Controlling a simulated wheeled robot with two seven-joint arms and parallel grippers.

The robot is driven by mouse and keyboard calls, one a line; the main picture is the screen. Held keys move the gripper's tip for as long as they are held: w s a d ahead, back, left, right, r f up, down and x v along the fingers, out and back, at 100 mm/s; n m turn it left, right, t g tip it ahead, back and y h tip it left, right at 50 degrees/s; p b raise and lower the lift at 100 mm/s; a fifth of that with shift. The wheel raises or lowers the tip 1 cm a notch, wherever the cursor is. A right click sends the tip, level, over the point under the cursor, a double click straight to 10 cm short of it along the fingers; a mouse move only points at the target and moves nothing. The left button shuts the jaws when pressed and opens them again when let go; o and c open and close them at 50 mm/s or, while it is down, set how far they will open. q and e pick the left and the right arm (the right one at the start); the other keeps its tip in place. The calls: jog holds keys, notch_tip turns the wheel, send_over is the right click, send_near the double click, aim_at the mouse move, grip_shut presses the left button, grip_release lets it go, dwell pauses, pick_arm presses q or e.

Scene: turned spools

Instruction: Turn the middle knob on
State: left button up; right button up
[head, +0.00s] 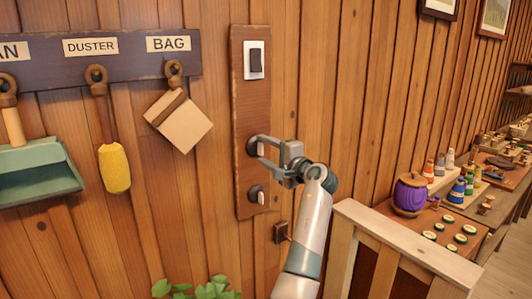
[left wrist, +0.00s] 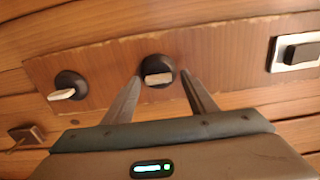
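A long brown wooden panel (head: 252,100) is fixed upright on the wall, with a rocker switch (head: 255,61) at the top and two round dark knobs with pale handles below it. The middle knob (left wrist: 158,72) shows clearly in the left wrist view, its pale handle lying roughly along the panel's length. My left gripper (head: 262,152) is open, with one fingertip on each side of the middle knob; gaps show between fingers and handle. The gripper partly covers this knob in the head view. The lower knob (head: 257,195) is free below the gripper. My right gripper is out of view.
A rack (head: 130,62) at left holds a dustpan (head: 38,172), a yellow duster (head: 114,168) and a bag (head: 180,122). A small wall block (head: 281,232) sits below the panel.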

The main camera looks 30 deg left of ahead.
pick_arm(q)
jog(key=shift+f, duration=0.1)
jog(key=b+v, duration=0.7)
jog(key=v, duration=1)
jog(key=shift+d, duration=0.2)
